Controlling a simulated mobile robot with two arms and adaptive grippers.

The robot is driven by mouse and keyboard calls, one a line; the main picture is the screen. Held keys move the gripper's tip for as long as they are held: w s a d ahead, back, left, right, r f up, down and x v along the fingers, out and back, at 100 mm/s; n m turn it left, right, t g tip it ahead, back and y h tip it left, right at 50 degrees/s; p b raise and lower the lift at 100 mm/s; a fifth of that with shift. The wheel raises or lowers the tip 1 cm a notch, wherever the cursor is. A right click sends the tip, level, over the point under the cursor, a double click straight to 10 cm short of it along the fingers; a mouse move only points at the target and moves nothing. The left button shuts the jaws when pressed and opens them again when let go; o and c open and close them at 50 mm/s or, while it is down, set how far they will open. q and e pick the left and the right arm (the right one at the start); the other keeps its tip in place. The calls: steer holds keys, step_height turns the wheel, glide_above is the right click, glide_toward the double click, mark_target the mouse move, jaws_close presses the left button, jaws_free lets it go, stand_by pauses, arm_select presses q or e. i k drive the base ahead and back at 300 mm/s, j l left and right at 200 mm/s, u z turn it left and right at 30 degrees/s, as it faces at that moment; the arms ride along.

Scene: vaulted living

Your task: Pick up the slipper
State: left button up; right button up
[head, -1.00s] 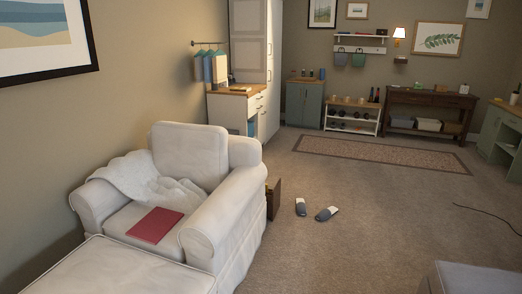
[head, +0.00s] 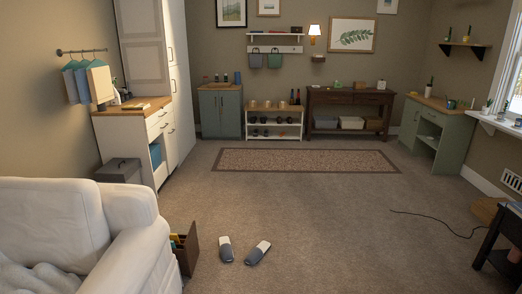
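Two grey slippers with pale toe or heel ends lie on the carpet in the lower middle of the head view. The left slipper (head: 226,249) stands nearly straight along the view. The right slipper (head: 257,253) is angled, its upper end toward the right. They lie side by side with a small gap. Neither of my grippers shows in the head view.
A white armchair (head: 75,232) fills the lower left, with a brown wooden box (head: 187,250) between it and the slippers. The carpet is open right of the slippers and up to the patterned rug (head: 305,160). A black cable (head: 440,222) and dark table (head: 497,240) are at right.

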mark_target(258, 250)
steer(key=i, duration=1.8)
